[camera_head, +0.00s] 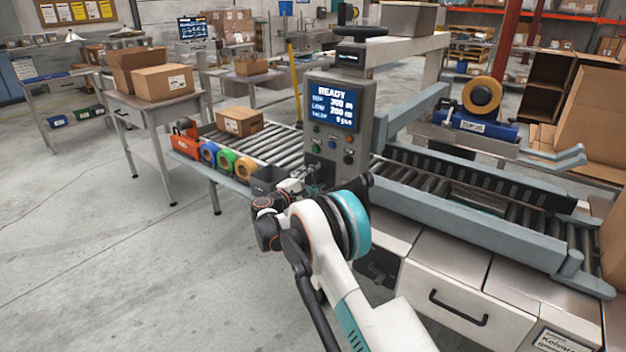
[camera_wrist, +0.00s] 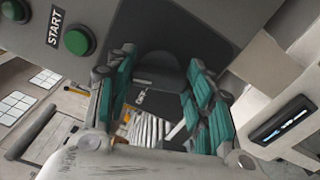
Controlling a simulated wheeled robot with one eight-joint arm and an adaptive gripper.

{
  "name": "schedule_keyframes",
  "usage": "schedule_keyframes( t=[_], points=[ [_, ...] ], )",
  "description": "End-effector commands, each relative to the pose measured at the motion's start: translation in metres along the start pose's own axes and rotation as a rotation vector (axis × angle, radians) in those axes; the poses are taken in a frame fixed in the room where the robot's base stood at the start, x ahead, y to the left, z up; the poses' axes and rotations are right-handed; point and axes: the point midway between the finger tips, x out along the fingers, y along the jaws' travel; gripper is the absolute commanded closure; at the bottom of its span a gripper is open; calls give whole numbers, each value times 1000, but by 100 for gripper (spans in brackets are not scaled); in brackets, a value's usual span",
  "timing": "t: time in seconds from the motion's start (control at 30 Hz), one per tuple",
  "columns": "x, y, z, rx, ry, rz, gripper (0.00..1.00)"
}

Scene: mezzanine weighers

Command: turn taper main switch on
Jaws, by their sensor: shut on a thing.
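The taper's grey control box (camera_head: 340,125) stands beside the roller conveyor. Its blue screen (camera_head: 334,106) reads READY, with several lines of figures. Several buttons and knobs sit below the screen. My gripper (camera_head: 300,183) is at the lower part of the box, partly hidden by my own arm in the head view. In the wrist view its teal-padded fingers (camera_wrist: 160,100) stand on either side of a dark grey part (camera_wrist: 155,66) at the box, which I take to be the main switch. It is shut on that part. The switch's exact position is unclear.
A green button (camera_wrist: 78,41) beside a START label (camera_wrist: 55,26) is close to the fingers. Tape rolls (camera_head: 226,161) and a carton (camera_head: 240,121) are left of the box. The side rail (camera_head: 480,225) runs right. Open floor (camera_head: 110,260) lies at left.

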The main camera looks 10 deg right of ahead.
Motion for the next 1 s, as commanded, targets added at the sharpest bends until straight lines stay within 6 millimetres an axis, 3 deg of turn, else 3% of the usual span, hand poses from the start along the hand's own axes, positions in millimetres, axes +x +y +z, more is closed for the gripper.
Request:
schedule_keyframes(
  t=[0.4, 1.0],
  points=[
    [0, -2, 0, 248, 0, -1, 76],
    [0, -3, 0, 309, -1, -2, 76]
  ],
)
